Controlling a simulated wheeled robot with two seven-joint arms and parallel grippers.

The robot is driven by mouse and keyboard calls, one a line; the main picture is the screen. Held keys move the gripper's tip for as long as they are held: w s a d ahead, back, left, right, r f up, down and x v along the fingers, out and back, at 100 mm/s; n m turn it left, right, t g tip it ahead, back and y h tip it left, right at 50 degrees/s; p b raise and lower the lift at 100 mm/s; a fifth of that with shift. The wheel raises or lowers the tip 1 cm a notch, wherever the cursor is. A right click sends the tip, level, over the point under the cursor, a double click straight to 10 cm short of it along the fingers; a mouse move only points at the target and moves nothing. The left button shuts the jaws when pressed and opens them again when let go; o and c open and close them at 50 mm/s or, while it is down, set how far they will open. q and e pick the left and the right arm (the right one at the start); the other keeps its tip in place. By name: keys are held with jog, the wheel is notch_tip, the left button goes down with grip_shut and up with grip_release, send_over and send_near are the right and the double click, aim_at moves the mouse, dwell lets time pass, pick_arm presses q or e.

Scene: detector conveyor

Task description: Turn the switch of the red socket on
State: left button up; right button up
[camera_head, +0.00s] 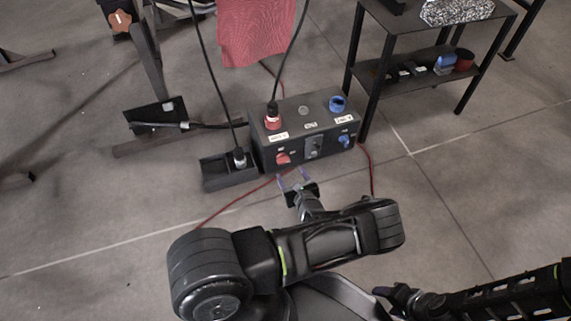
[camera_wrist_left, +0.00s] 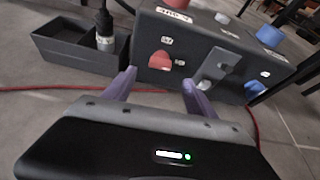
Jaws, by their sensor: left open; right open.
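A dark grey socket box (camera_head: 258,150) stands on the floor. Its red socket (camera_head: 272,123) on top has a black plug in it. The red switch (camera_head: 283,159) is on the front face below; in the left wrist view the red switch (camera_wrist_left: 160,60) shows just beyond the fingertips. My left gripper (camera_head: 293,178) is open and empty, in front of the box, its purple fingers pointing at the red switch and apart from it. In the left wrist view the left gripper (camera_wrist_left: 158,78) has its fingers either side of the switch's line. My right gripper (camera_head: 392,296) is low in the head view, away from the box.
A blue socket (camera_head: 337,104) and blue switch (camera_head: 345,141) are on the box's right side, with a grey latch (camera_wrist_left: 217,66) between the switches. A black tray (camera_head: 215,180) with a plug stands left. A shelf table (camera_head: 400,70) stands behind right. Red cable crosses the floor.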

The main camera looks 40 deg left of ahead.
aim_at(284, 162)
dwell(0.3)
pick_arm(q)
jog(key=b+x, duration=0.3)
jog(key=x, duration=0.4)
jog(key=shift+f+b, duration=0.1)
jog(key=shift+b, duration=0.25)
jog(key=shift+w+a, duration=0.3)
